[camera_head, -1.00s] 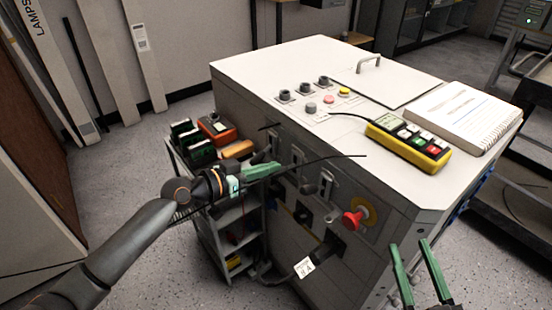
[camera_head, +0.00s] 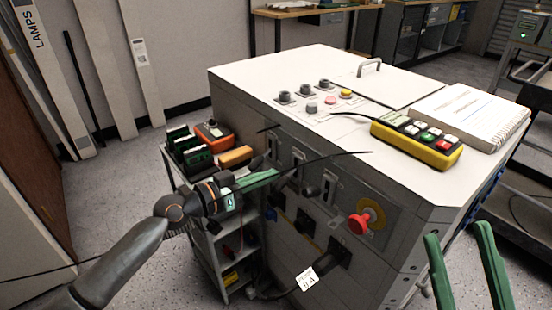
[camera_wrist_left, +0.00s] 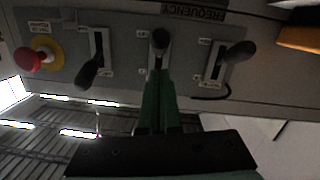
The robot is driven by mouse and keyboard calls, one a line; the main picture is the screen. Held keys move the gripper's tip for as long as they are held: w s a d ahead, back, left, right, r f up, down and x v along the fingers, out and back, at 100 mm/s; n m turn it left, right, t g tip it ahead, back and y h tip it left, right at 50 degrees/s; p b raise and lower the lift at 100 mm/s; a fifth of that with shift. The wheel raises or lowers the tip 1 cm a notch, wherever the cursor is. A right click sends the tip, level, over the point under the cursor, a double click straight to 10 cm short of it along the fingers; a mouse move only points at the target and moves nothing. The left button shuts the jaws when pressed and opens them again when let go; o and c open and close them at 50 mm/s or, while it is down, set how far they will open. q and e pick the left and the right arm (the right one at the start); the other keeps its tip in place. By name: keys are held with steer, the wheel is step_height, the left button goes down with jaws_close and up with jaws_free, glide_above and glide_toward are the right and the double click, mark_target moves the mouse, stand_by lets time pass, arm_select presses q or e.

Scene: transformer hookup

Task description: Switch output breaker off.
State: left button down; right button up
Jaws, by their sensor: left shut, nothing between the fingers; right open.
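The white-topped grey cabinet (camera_head: 300,65) carries breakers with dark levers on its front panel. In the left wrist view, which shows the panel upside down, there are three: a left lever (camera_wrist_left: 88,72), a middle lever (camera_wrist_left: 159,40) and a right lever (camera_wrist_left: 238,53). Their labels are too small to read, so I cannot tell which is the output breaker. My left gripper (camera_head: 277,174) is shut and empty. Its fingers (camera_wrist_left: 158,85) point at the middle lever; contact is unclear. My right gripper (camera_head: 458,238) is open and empty, at the cabinet's near right corner.
A red emergency knob (camera_head: 360,224) juts from the front, beside the breakers. A yellow pendant (camera_head: 415,145) and a notebook (camera_head: 470,115) lie on top. A small cart (camera_head: 207,215) with tools stands close left. Thin dark cables cross before the panel.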

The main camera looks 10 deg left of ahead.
arm_select(q)
step_height(320, 180, down, 3)
steer(key=b, duration=0.4)
steer(key=shift+r, duration=0.1)
arm_select(e)
steer(key=f, duration=0.5)
steer(key=shift+a+f, duration=0.15)
steer(key=shift+a, duration=0.2)
arm_select(q)
steer(key=shift+s, duration=0.1)
